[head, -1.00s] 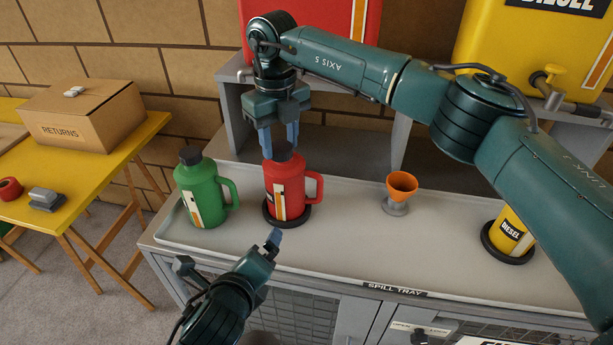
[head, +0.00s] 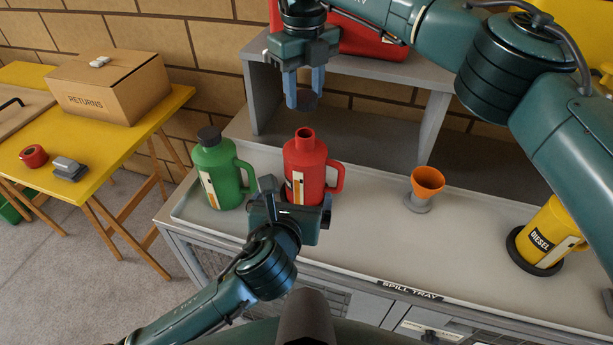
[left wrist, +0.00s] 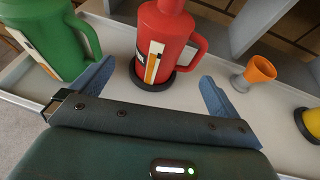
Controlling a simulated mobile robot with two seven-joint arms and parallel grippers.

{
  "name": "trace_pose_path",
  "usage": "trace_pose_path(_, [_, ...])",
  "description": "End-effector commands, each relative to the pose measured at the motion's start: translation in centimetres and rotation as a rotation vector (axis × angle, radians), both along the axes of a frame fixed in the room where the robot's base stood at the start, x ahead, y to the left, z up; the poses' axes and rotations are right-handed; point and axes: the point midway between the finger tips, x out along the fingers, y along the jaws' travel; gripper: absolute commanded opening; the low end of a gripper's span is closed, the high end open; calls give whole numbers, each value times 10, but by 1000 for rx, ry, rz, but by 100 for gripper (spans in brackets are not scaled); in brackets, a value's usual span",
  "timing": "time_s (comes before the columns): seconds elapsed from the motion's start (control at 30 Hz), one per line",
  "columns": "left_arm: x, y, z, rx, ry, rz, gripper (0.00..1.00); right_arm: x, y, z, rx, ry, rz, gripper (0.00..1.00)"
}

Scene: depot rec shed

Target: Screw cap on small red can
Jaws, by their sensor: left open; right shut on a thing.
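The small red can (head: 305,168) stands upright on a dark round base on the spill tray, its neck open and bare. It also shows in the left wrist view (left wrist: 168,45). My right gripper (head: 304,92) is shut on a dark cap (head: 304,101) and holds it above the can's neck, with a clear gap between. My left gripper (head: 297,198) is open in front of the can's lower body. In the left wrist view its fingers (left wrist: 158,76) are spread to either side of the can, apart from it.
A capped green can (head: 218,175) stands close on the left. An orange funnel (head: 427,182) and a yellow diesel can (head: 546,235) stand on the right of the spill tray (head: 400,240). A grey shelf (head: 385,75) rises behind. A yellow table (head: 110,150) holds a box (head: 110,88).

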Motion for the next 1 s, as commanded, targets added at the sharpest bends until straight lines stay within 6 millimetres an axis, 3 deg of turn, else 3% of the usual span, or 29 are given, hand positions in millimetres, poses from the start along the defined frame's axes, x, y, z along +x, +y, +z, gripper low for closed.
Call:
trace_pose_path(0.5, [83, -13, -35, -1, 1, 2, 100, 0, 0, 0, 0, 0, 0, 20])
trace_pose_path(0.7, [97, -15, -40, -3, 0, 0, 100, 0, 0, 0, 0, 0, 0, 20])
trace_pose_path(1.0, [98, -15, -41, -3, 1, 0, 100, 0, 0, 0, 0, 0, 0, 20])
